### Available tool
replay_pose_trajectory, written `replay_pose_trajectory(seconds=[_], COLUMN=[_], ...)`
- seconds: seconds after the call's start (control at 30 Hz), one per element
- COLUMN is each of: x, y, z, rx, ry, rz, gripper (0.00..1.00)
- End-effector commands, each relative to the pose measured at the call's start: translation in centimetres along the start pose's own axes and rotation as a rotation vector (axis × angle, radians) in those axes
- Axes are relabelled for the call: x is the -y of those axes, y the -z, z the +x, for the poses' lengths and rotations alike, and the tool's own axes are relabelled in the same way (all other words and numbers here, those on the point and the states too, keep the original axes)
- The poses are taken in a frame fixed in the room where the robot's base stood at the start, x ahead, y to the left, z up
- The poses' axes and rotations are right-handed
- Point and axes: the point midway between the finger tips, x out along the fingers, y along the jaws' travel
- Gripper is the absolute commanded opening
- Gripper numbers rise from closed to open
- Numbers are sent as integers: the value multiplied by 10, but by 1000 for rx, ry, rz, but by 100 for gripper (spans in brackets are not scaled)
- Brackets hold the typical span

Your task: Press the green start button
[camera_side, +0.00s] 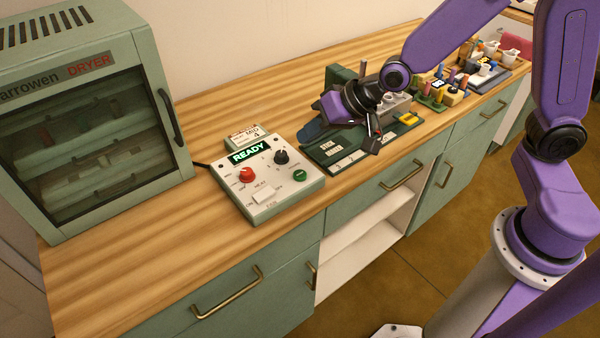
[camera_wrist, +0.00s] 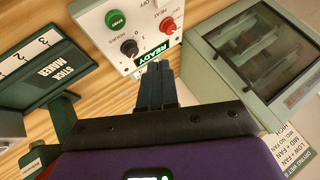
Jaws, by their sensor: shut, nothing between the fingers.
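The green start button (camera_side: 299,175) is a small round button at the right side of the pale control box (camera_side: 262,209). In the wrist view the green button (camera_wrist: 115,18) shows at the top left of the box's face. A lit display on the box reads READY. My gripper (camera_side: 372,147) is shut and empty, above the dark green stick maker board to the right of the box. In the wrist view its shut fingers (camera_wrist: 157,72) point toward the box's display edge, apart from the button.
The box also has a red knob (camera_side: 246,175), a black knob (camera_side: 281,157) and a white switch (camera_side: 264,195). The dryer (camera_side: 88,120) stands at the left. The stick maker (camera_side: 330,158) lies to the right. Bare wood lies in front of the dryer.

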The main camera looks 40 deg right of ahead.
Motion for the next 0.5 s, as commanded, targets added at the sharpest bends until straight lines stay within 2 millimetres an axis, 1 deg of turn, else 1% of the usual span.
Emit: replay_pose_trajectory(seconds=[0.03,0.1,0.2,0.5], x=[-2,-4,-5,-4], y=[6,13,17,18], z=[5,9,12,12], rx=[-22,-45,-62,-64], ry=[0,5,8,9], rz=[27,54,72,73], gripper=[0,0,0,0])
